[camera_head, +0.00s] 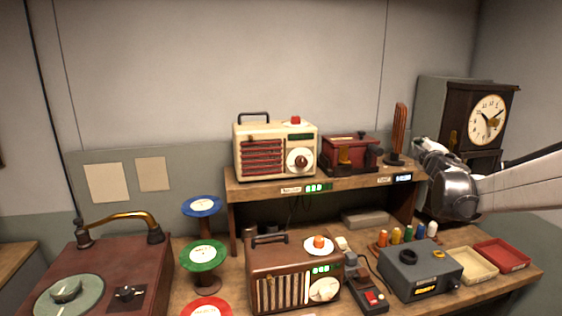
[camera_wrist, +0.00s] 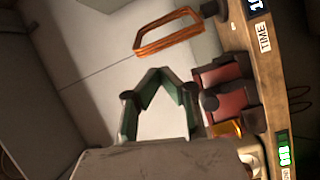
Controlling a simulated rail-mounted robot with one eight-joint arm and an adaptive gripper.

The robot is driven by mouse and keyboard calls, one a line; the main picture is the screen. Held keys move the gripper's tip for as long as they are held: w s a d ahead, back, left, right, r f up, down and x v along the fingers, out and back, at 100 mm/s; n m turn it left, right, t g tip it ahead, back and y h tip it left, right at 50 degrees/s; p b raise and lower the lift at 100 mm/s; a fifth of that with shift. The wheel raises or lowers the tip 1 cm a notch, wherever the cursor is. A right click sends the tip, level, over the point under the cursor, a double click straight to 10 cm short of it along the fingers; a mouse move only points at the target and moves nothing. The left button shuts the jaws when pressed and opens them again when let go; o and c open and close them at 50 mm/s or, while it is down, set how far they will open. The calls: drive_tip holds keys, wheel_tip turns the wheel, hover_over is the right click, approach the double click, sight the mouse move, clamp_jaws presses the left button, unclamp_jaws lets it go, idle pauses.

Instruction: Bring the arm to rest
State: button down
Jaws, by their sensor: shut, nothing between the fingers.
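My white arm (camera_head: 525,180) reaches in from the right edge in the head view. Its dark and silver wrist (camera_head: 452,192) hangs in front of the tall clock's lower part, right of the upper shelf. My gripper (camera_wrist: 153,74) shows in the wrist view with its two dark green fingers meeting at the tips, shut and empty. Beyond it are a tilted view of the wall, a copper-coloured looped stand (camera_wrist: 168,36) and a red box (camera_wrist: 222,85). In the head view the gripper's fingers are hard to make out.
The shelf (camera_head: 350,183) carries a cream radio (camera_head: 263,160), a red box (camera_head: 347,150) and the looped stand (camera_head: 400,130), close left of my wrist. A clock (camera_head: 487,120) stands behind. Below are a brown radio (camera_head: 292,275), a grey box (camera_head: 420,272) and trays (camera_head: 500,254).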

drive_tip(key=s+a+f+m+g+h+b, duration=0.1)
drive_tip(key=s+a+m+g, duration=0.2)
drive_tip(key=s, duration=0.6)
drive_tip(key=s+a+m+g+h+b, duration=0.1)
drive_tip(key=s+a+m, duration=0.4)
drive_tip(key=s, duration=0.4)
drive_tip(key=s+a+f+m+g+y, duration=0.1)
drive_tip(key=s+a+f+g+y, duration=0.1)
drive_tip(key=s+a+f, duration=0.3)
drive_tip(key=s+a+f+m+g+y+b, duration=0.1)
drive_tip(key=s+a+f+m+g, duration=0.1)
drive_tip(key=s+a+f, duration=0.3)
drive_tip(key=s+a+f+m+g+y, duration=0.1)
drive_tip(key=s+a+f, duration=0.4)
drive_tip(key=s+f, duration=0.6)
drive_tip(key=s+g+y, duration=0.1)
drive_tip(key=s+g, duration=0.1)
drive_tip(key=s, duration=0.6)
drive_tip(key=shift+a+m+y+b, duration=0.3)
drive_tip(key=shift+a+m+b, duration=0.1)
drive_tip(key=c, duration=2.4)
unclamp_jaws()
drive_tip(key=shift+c, duration=0.2)
